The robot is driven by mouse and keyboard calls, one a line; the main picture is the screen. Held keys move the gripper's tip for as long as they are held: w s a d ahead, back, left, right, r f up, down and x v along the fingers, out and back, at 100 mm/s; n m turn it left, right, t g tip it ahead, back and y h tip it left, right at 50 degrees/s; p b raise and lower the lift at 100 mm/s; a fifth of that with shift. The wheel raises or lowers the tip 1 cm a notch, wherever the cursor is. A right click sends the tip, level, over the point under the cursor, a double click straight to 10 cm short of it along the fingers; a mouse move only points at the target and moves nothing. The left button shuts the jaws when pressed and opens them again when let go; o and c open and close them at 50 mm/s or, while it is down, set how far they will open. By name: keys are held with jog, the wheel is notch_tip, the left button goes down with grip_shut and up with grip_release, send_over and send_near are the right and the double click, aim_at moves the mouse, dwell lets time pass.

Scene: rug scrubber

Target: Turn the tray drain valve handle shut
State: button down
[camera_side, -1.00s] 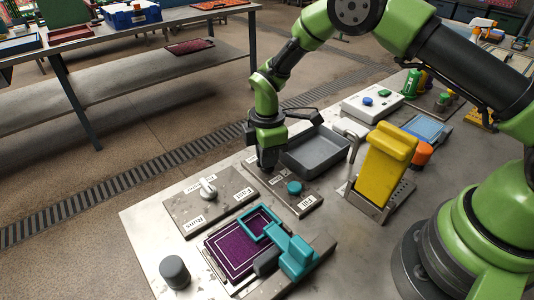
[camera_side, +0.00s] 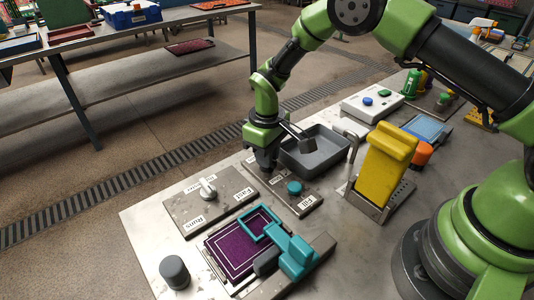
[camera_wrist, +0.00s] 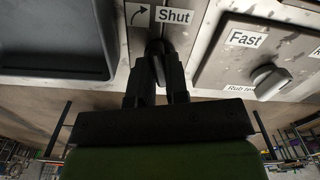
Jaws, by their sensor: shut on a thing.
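The drain valve handle (camera_wrist: 154,47) is a dark piece in the wrist view, between my fingertips and mostly hidden by them. My gripper (camera_wrist: 158,62) is shut on it. A "Shut" label (camera_wrist: 174,16) lies just right of the handle, with a curved-arrow label (camera_wrist: 138,14) to its left. In the side view my gripper (camera_side: 266,168) points down at the far end of the plate with the teal knob, and the handle is hidden there. The grey tray (camera_side: 318,164) stands right beside my gripper. I cannot tell the handle's exact angle.
A plate with a white knob (camera_side: 207,190) and a "Fast" label lies to the left. A teal knob (camera_side: 294,187) sits in front of my gripper. A yellow block (camera_side: 386,165) and a purple rug piece (camera_side: 232,250) in a teal-framed fixture stand nearer the camera.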

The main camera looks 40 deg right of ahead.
jog(key=shift+m, duration=1.6)
jog(key=c, duration=1.1)
grip_release()
jog(key=shift+r, duration=0.1)
notch_tip(320, 180, up, 10)
jog(key=shift+f, duration=0.1)
